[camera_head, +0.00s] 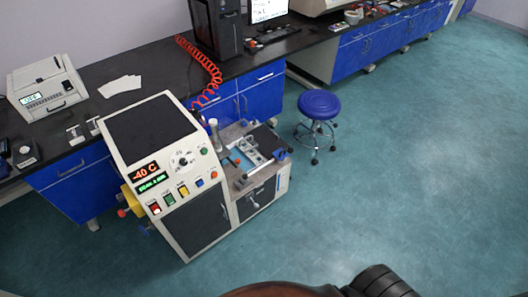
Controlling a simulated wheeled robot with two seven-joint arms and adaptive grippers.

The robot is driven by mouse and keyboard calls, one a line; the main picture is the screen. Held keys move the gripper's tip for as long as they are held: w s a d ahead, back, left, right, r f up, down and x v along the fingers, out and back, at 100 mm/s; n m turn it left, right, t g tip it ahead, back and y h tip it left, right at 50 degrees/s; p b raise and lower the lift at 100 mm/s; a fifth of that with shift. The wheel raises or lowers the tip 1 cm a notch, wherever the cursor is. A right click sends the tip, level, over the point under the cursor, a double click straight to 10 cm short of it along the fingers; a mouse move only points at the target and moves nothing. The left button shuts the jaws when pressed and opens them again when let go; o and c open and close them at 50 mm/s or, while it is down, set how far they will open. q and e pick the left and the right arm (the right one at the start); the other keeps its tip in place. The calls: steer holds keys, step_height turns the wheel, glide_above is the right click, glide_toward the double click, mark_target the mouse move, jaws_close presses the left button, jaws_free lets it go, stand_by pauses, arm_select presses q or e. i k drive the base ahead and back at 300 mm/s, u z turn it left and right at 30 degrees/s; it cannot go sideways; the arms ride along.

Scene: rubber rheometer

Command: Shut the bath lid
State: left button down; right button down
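The beige machine (172,200) with a red "-40 C" display (146,171) stands in front of the bench. The bath (238,160) is in the lower deck at the machine's right side, with a light blue area and metal fittings showing in its top. A dark flat panel (266,139) lies at the deck's far right; I cannot tell whether it is the lid. The bath looks at least partly uncovered, but it is small in view.
A blue stool (319,104) stands right of the machine. A red coiled hose (203,66) runs from the bench to the machine. The black bench (165,80) behind holds a white instrument (47,90) and a computer tower (217,27). The green floor at right is clear.

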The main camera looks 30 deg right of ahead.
mark_target(269, 141)
steer(key=z, duration=1.05)
steer(key=k, duration=0.4)
steer(key=z, duration=1.2)
steer(key=i, duration=2.05)
steer(key=u, duration=1.15)
steer(key=i, duration=0.8)
steer(key=u, duration=0.65)
